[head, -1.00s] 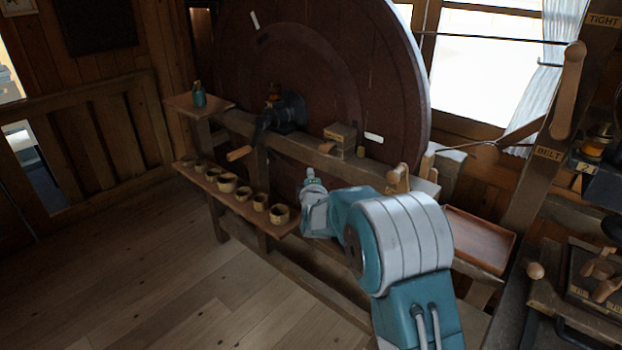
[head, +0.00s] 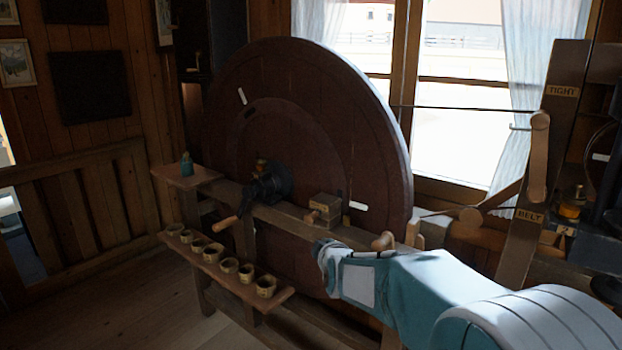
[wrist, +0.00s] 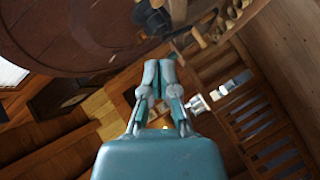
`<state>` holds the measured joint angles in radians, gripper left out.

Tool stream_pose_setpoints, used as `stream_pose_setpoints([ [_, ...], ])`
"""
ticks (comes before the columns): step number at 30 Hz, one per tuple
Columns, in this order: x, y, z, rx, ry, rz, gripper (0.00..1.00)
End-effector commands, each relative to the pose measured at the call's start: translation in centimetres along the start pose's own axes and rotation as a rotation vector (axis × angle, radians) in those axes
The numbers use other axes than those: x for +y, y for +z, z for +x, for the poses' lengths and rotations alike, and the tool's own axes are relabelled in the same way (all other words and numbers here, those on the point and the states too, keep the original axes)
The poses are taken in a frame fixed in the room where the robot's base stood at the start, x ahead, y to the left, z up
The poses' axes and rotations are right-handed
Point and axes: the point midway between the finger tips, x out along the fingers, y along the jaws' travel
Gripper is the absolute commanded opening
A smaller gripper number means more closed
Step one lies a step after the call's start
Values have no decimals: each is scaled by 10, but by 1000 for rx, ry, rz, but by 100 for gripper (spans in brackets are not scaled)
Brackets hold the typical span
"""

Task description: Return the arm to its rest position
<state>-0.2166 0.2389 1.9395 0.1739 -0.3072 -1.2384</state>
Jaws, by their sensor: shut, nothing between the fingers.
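My arm (head: 425,285) reaches in from the lower right of the head view, its far end in front of the lower part of the big wheel. My gripper (wrist: 159,68) shows in the wrist view with its two fingers together, shut and holding nothing. It appears clear of the things around it. In the head view I cannot make out the fingers beyond the arm's end.
A large dark wooden wheel (head: 320,135) stands behind a bench with a crank handle (head: 225,227). Several small cups (head: 228,265) line a low shelf (head: 205,268). A post (head: 530,200) with a "BELT" label and a lever stands at right. The floor at lower left is clear.

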Motion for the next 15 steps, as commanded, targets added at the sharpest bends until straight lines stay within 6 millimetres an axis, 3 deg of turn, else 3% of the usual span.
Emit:
stream_pose_setpoints([
  [1,7,3,-20,-15,-27,56,0],
  [7,8,23,-95,-115,-158,303,0],
  [15,-12,58,-205,-321,-280,635,0],
])
